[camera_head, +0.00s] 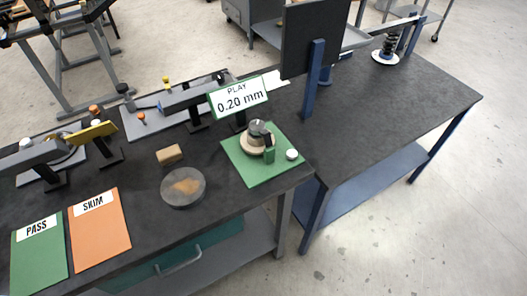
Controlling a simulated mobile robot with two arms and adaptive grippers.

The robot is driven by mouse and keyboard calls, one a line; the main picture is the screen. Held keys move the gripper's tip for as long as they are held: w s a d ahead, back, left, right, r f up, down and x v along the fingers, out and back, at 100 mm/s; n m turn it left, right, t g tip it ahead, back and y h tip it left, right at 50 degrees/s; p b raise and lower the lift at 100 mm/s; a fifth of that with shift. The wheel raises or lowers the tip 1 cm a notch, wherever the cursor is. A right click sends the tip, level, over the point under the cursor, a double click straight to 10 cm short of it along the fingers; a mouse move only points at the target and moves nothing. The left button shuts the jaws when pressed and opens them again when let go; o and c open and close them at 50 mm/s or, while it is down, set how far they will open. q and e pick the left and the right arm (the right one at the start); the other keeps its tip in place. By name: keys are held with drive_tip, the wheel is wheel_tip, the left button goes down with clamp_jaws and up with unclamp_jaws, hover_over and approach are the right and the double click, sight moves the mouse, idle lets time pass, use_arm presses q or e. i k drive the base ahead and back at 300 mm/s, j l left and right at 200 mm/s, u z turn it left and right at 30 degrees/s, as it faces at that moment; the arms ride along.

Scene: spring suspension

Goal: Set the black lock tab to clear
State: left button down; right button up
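I cannot single out the black lock tab with certainty at this size. A dark knob-like piece (259,130) stands on a tan round base (256,146) on the green plate (244,172). A small green block (269,155) stands against its front, and a white round button (292,154) is at the plate's right. A sign reading "PLAY 0.20 mm" (239,97) stands behind the plate. Neither of my grippers is in view.
Green "PASS" (40,262) and orange "SKIM" (98,235) mats lie front left. A round dish (184,188) and tan block (169,154) are mid-table. Grey arms on stands line the back left. A dark upright panel (312,40) and a spring unit (387,45) stand farther right.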

sight(266, 134)
drive_tip(key=i+l, duration=0.1)
drive_tip(key=l, duration=0.3)
drive_tip(key=i+l, duration=0.15)
drive_tip(key=l, duration=0.2)
drive_tip(key=i+l, duration=0.1)
drive_tip(key=l, duration=0.3)
drive_tip(key=i+l, duration=0.1)
drive_tip(key=l, duration=0.25)
drive_tip(key=l+u, duration=0.2)
drive_tip(key=u, duration=1.35)
drive_tip(key=i+l, duration=0.05)
drive_tip(key=l, duration=0.05)
